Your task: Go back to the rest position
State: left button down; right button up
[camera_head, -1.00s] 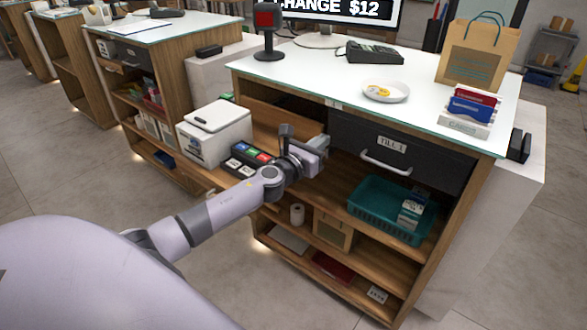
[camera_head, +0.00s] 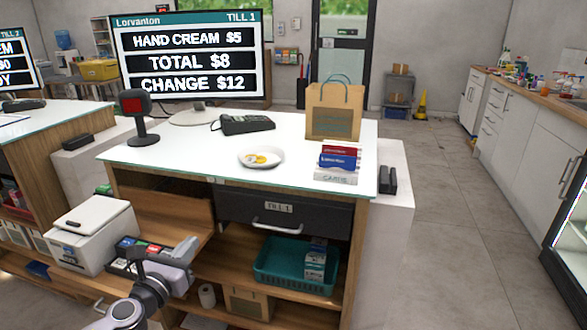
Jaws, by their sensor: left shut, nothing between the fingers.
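My left gripper (camera_head: 180,262) is at the lower left of the head view, in front of the till counter's open shelving. It is shut and empty, with the arm coming in from the bottom edge. It partly covers a dark keypad with coloured keys (camera_head: 128,247) behind it; I cannot tell whether they touch. My right gripper is not in view.
The counter top (camera_head: 215,142) holds a screen (camera_head: 188,55), scanner (camera_head: 138,118), card terminal (camera_head: 245,123), dish with coins (camera_head: 261,158), paper bag (camera_head: 334,112) and card holder (camera_head: 338,165). Below are a closed drawer (camera_head: 283,213), teal basket (camera_head: 296,268) and white printer (camera_head: 95,235). Floor at right is clear.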

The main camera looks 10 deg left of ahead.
pick_arm(q)
jog(key=s+d+f+n+g+p, duration=0.2)
jog(key=s+d+f+n, duration=0.2)
jog(key=s+n, duration=0.4)
jog(key=s+d+f+n+g+h+p, duration=0.1)
jog(key=s+d+f+n, duration=0.4)
jog(key=n, duration=0.9)
jog(key=s+d+f+n+g+p, duration=0.3)
jog(key=s+d+f+n+g, duration=0.1)
jog(key=s+n, duration=0.8)
jog(key=shift+d+f+h, duration=0.3)
jog(key=shift+d+f, duration=0.05)
jog(key=shift+d, duration=0.25)
